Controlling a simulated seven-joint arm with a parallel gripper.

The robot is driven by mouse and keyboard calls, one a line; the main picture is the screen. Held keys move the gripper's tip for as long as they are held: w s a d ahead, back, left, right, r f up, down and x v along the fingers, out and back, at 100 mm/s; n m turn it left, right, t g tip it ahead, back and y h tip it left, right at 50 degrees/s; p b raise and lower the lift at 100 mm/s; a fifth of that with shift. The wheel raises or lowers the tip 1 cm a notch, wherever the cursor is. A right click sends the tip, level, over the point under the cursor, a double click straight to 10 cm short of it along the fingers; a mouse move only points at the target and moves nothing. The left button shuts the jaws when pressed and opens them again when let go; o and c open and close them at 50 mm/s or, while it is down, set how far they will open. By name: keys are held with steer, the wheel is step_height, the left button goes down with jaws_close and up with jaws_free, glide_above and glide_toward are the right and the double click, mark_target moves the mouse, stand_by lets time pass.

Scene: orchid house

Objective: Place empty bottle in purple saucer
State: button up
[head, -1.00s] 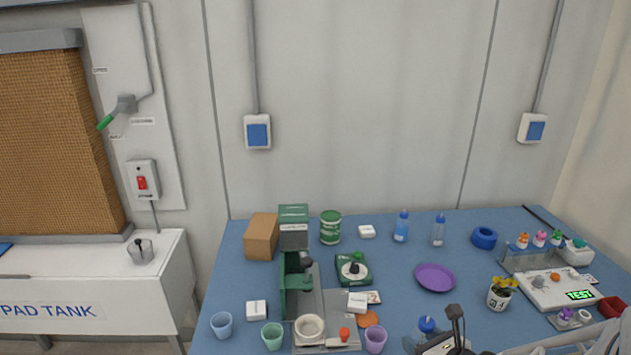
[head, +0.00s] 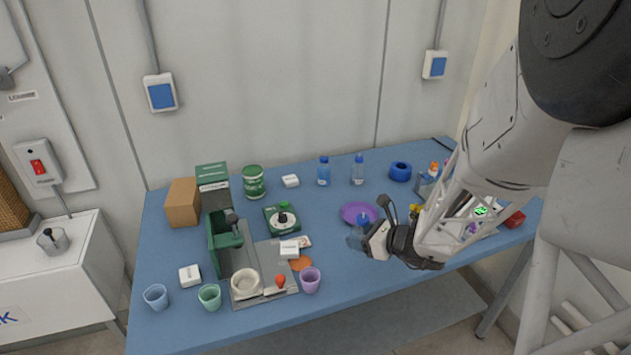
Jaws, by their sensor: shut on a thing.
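My gripper (head: 372,239) is shut on a clear bottle (head: 355,239) with a blue cap, at the front of the blue table. The bottle looks about upright; whether its base touches the table I cannot tell. The purple saucer (head: 349,212) lies flat just behind the bottle in the picture. The cap and gripper overlap its front right part, and its visible part is bare. Two more bottles stand at the back: one with blue contents (head: 323,173) and a clear one (head: 358,172).
Right of the saucer are a blue ring (head: 400,172) and a rack, partly behind my arm. The table between saucer and back bottles is clear.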

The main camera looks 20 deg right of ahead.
steer(key=w+d+f+n+g+y, duration=0.1)
steer(key=w+d, duration=0.3)
steer(key=shift+d+f, duration=0.2)
steer(key=shift+d, duration=0.1)
steer(key=shift+y, duration=0.3)
glide_above(360, 203)
steer(key=s+a, duration=0.3)
steer(key=s, duration=0.2)
steer(key=shift+w+d+f, duration=0.1)
steer(key=shift+w+f, duration=0.05)
steer(key=shift+f, duration=0.6)
steer(key=shift+f, duration=0.1)
steer(key=shift+f, duration=1.65)
steer(key=shift+f, duration=0.15)
steer(key=o, duration=1)
